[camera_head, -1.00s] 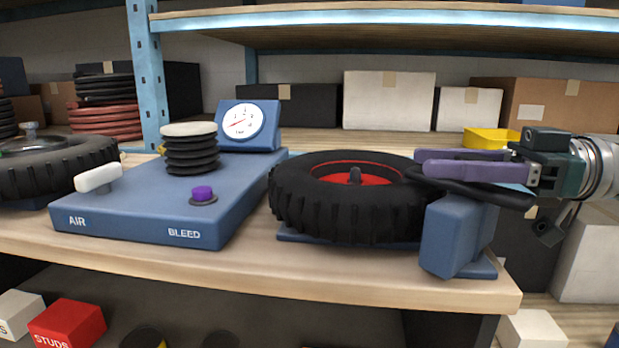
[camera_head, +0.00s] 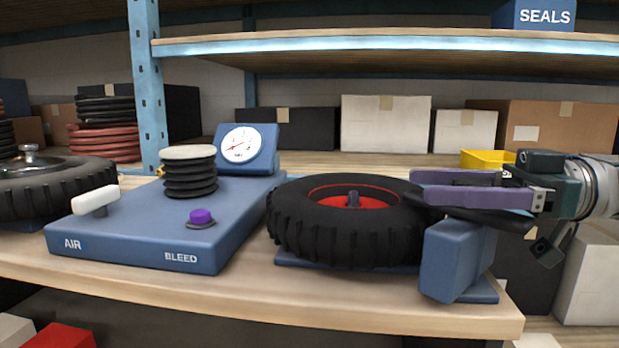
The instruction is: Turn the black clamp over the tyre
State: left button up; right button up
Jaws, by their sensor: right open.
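The tyre (camera_head: 345,225) is black with a red hub and lies flat on a blue base, right of centre. The black clamp (camera_head: 485,215) is a dark bar at the top of a blue block (camera_head: 453,262) on the tyre's right; its near end reaches the tyre's right edge. My right gripper (camera_head: 420,185) comes in from the right with two purple fingers, open, at the clamp bar above the block. The fingers hide part of the bar, and whether they touch it cannot be told. My left gripper is not in view.
A blue AIR/BLEED unit (camera_head: 150,235) with a gauge (camera_head: 241,144), black bellows (camera_head: 190,180) and a purple button (camera_head: 201,217) stands left of the tyre. Another tyre (camera_head: 55,190) lies at far left. A yellow bin (camera_head: 482,159) is behind the gripper. A shelf (camera_head: 400,45) runs above.

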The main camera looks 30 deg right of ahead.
jog(key=b+v, duration=0.1)
jog(key=v, duration=0.9)
dwell(0.3)
